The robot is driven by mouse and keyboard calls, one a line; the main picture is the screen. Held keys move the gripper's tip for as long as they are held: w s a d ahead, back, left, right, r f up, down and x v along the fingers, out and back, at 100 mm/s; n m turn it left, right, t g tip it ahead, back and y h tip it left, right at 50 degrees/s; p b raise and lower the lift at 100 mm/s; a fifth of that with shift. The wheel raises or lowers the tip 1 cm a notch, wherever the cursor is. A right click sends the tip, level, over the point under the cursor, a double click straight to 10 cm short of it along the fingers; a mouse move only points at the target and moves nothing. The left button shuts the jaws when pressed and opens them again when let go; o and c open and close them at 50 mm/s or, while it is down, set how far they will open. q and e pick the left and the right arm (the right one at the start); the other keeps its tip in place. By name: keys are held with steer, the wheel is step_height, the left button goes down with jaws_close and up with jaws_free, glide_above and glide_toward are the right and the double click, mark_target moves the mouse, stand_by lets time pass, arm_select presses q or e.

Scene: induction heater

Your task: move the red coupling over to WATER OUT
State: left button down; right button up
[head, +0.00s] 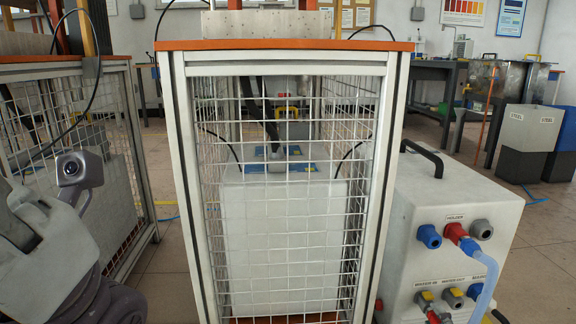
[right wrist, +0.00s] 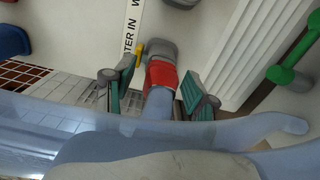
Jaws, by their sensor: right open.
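In the right wrist view the red coupling (right wrist: 161,75), with a pale blue hose (right wrist: 157,104) on it, sits at the grey valve (right wrist: 160,48) with a yellow lever. The label beside it ends in "TER IN". My right gripper (right wrist: 157,97) is open, its teal pads on either side of the coupling and hose; I cannot tell whether they touch. In the head view, a red part (head: 433,318) shows below the WATER IN valve (head: 426,298). The WATER OUT valve (head: 453,298) is just right of it.
The white unit (head: 405,210) also carries a HOLDER row with a blue part (head: 429,236), a red part (head: 456,232) and a grey part (head: 481,230). A pale hose (head: 491,268) hangs in front. A green lever (right wrist: 285,75) lies near the gripper. A mesh cage (head: 282,230) stands left.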

steer(key=shift+p, duration=0.3)
stand_by(0.4)
steer(key=shift+c, duration=0.3)
jaws_close()
steer(key=s+p, duration=0.4)
steer(key=s, duration=0.2)
steer(key=shift+d, duration=0.2)
stand_by(1.0)
stand_by(0.5)
